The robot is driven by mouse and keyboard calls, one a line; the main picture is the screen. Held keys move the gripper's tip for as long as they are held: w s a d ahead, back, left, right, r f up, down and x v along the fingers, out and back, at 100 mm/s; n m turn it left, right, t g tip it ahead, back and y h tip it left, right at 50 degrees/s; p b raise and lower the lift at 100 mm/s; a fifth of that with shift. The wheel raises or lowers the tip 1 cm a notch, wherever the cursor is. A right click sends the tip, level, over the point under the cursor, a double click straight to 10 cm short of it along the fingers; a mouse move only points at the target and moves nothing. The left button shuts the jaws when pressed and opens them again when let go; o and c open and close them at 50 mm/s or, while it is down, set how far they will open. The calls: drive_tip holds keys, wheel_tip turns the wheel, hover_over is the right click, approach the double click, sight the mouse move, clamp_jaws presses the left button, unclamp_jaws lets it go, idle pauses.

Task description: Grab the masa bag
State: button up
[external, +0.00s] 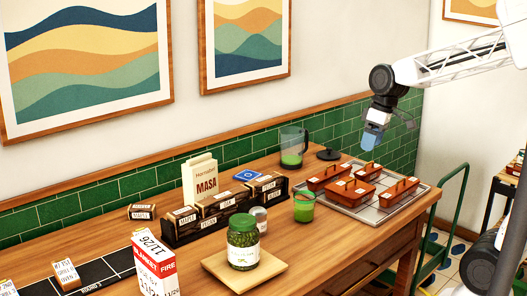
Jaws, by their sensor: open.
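The masa bag (200,182) is a cream-coloured, upright bag with "MASA" printed on its front. It stands on the wooden counter near the wall, behind a dark rack of labelled blocks, which hides its lower right part. My gripper (370,140), with blue fingertips, hangs in the air at the right, above the far end of the tray of orange-brown boxes. It is open and empty, well to the right of the masa bag and apart from it.
The dark rack (215,228) stands in front of the bag. A green-filled jar (243,245) sits on a wooden board. A green cup (304,208), a pitcher (292,150) and a tray (410,202) with several orange-brown boxes stand to the right. A red-and-white carton (155,270) is at front left.

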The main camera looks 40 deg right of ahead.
drive_tip(key=w+a+n+g+y, duration=0.1)
drive_tip(key=w+a+n+y, duration=0.3)
drive_tip(key=w, duration=1)
drive_tip(key=n+g+y, duration=0.1)
drive_tip(key=n+y, duration=0.6)
drive_tip(key=n, duration=0.4)
approach(201, 161)
drive_tip(key=w, duration=0.1)
drive_tip(key=shift+a+f, duration=0.35)
drive_tip(key=shift+f, duration=0.1)
drive_tip(key=shift+x, duration=1.3)
drive_tip(key=shift+x, duration=2.6)
drive_tip(key=shift+s, duration=0.1)
